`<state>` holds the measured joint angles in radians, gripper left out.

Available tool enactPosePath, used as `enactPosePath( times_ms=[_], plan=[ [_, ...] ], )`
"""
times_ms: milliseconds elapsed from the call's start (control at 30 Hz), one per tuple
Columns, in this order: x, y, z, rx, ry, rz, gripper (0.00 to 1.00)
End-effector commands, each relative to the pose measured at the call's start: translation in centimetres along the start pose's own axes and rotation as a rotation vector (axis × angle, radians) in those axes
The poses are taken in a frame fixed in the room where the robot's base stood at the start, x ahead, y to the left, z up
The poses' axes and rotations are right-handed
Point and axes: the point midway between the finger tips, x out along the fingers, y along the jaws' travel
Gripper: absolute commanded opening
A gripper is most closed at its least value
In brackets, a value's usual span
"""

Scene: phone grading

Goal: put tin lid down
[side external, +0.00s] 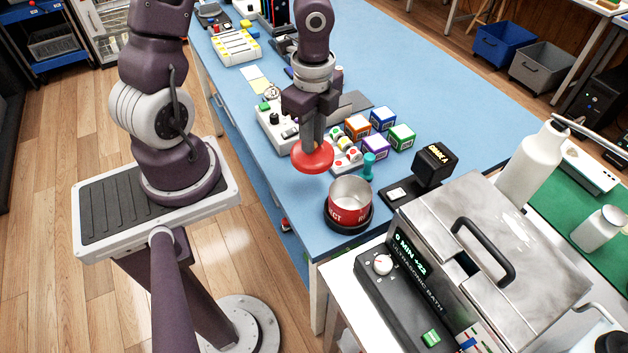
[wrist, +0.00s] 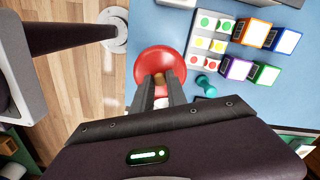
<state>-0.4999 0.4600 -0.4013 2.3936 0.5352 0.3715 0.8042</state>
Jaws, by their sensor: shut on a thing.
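My gripper (side external: 312,145) is shut on the red tin lid (side external: 312,160), a round dish-like disc, and holds it above the blue table near its front edge. In the wrist view the lid (wrist: 160,62) shows beyond my fingers (wrist: 160,84), with a brown knob or grip between them. The red tin (side external: 351,200), marked with white letters, stands open and upright in a dark round holder (side external: 347,222), to the right of and nearer the camera than the lid. Its inside looks empty from the side.
A teal peg-like object (side external: 368,166) stands right of the lid. Several coloured boxes (side external: 383,118) and a tray of coloured dots (side external: 347,160) lie behind it. A narrow strip of bare table (side external: 290,196) lies left of the tin.

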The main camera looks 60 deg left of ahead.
Motion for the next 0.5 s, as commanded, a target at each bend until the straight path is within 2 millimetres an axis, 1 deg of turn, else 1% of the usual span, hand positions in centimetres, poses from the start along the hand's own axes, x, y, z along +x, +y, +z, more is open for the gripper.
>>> enactPosePath(
  times_ms=[33,67,100,200,367,500],
  plan=[
    [0.6,0.3,0.6,-0.001,0.006,0.007,0.0],
    [1.2,0.3,0.8,0.002,0.008,0.008,0.0],
    [2.1,0.5,0.8,0.006,0.01,0.01,0.0],
    [4.6,0.5,0.8,0.01,0.011,0.011,0.0],
    [7.2,0.5,0.8,0.007,0.011,0.009,0.0],
    [9.9,0.5,0.8,0.006,0.01,0.01,0.0]
  ],
)
